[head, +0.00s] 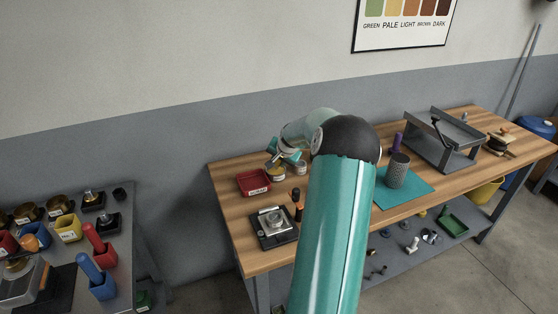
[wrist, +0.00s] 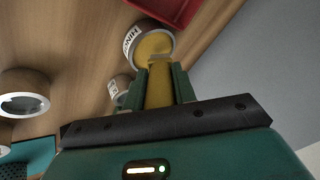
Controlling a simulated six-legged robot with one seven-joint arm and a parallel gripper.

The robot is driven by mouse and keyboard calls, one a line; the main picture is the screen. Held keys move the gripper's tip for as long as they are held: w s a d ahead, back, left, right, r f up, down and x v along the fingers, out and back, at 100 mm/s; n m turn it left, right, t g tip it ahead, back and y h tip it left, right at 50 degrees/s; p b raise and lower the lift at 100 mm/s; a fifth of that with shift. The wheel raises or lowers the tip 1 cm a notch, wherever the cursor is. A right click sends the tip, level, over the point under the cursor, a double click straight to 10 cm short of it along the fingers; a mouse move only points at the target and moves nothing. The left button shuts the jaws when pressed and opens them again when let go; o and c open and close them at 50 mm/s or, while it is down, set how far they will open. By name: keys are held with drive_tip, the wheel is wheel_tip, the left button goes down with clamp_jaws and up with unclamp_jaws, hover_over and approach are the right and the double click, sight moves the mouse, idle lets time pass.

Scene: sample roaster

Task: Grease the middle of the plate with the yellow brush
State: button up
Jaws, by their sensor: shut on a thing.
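My gripper (wrist: 160,72) is shut on the yellow brush (wrist: 158,90), which shows as a yellow shaft between the two green fingers in the wrist view. The brush's far end meets or overlaps a round, pale-rimmed tin (wrist: 138,35) with yellow contents; its tip is hidden, so I cannot tell whether it touches them. In the head view my gripper (head: 284,160) is small and partly hidden by my arm, low over the left part of the wooden bench (head: 232,225). I cannot make out for certain which thing is the plate.
A red tray (head: 253,183) lies left of my gripper. A black device with a metal ring (head: 272,226) stands near the bench's front edge. A grey perforated cylinder (head: 398,172) stands on a teal mat (head: 412,194) to the right. A metal frame (head: 443,150) stands beyond. A second, grey table is at left.

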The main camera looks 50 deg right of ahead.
drive_tip(key=shift+f, duration=0.45)
idle(1.1)
drive_tip(key=shift+r, duration=0.15)
drive_tip(key=shift+r, duration=3.45)
